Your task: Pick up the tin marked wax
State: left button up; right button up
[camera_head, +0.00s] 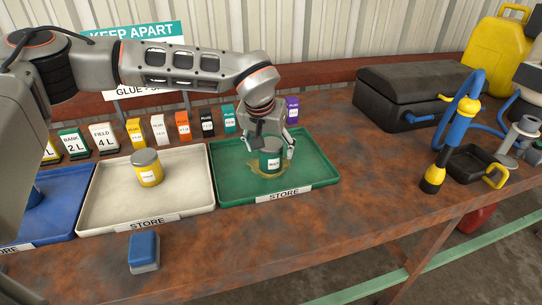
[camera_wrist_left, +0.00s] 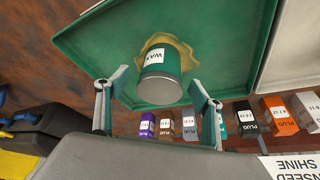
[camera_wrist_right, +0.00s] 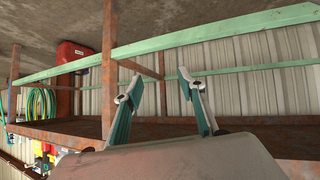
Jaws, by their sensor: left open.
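The tin marked wax (camera_head: 270,160) is green with a white label and a grey metal end. It stands in the green tray (camera_head: 325,177), with a yellowish-brown spill around its base. In the left wrist view the label on the tin (camera_wrist_left: 158,70) reads WAX. My left gripper (camera_head: 273,148) is over the tin, open, with a finger on either side. In the left wrist view gaps show between the tin and the fingers of my left gripper (camera_wrist_left: 158,88). My right gripper (camera_wrist_right: 160,88) is open and empty, away from the trays; it is outside the head view.
A white tray (camera_head: 100,212) with a yellow tin (camera_head: 147,168) is left of the green tray. Several small cartons (camera_head: 183,125) stand behind. A blue block (camera_head: 144,252) lies in front. A black case (camera_head: 415,95) and a blue-yellow pump (camera_head: 455,135) stand right.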

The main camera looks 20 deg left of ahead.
pick_arm(q)
jog(key=x, duration=0.4)
jog(key=shift+s+a, duration=0.1)
jog(key=shift+s, duration=0.15)
jog(key=shift+w+f+b, duration=0.25)
jog(key=shift+f+b, duration=0.05)
jog(key=shift+f, duration=0.05)
jog(key=shift+r, duration=0.1)
jog(key=c, duration=1.4)
jog(key=shift+r, duration=0.1)
